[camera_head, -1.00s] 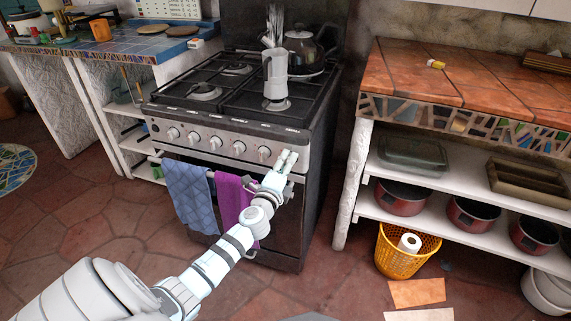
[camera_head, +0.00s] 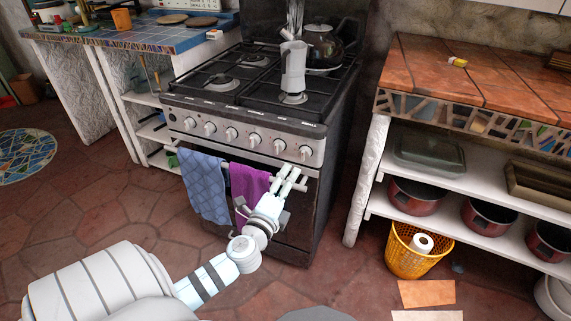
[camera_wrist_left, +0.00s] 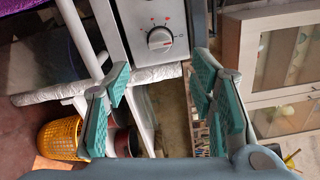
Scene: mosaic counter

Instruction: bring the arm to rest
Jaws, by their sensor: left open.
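My left arm comes in from the lower left in the head view. Its gripper (camera_head: 289,178) is in front of the stove's oven door, close to the right end of the towel rail. In the left wrist view the two teal-padded fingers (camera_wrist_left: 160,108) stand wide apart with nothing between them. A stove knob (camera_wrist_left: 160,38) shows beyond the fingertips. My right gripper does not show in either view.
The stove (camera_head: 245,140) carries a moka pot (camera_head: 293,72) and a kettle (camera_head: 324,45). A blue towel (camera_head: 203,185) and a purple towel (camera_head: 247,188) hang on its rail. A yellow basket (camera_head: 405,262) stands right, under the tiled counter (camera_head: 480,75).

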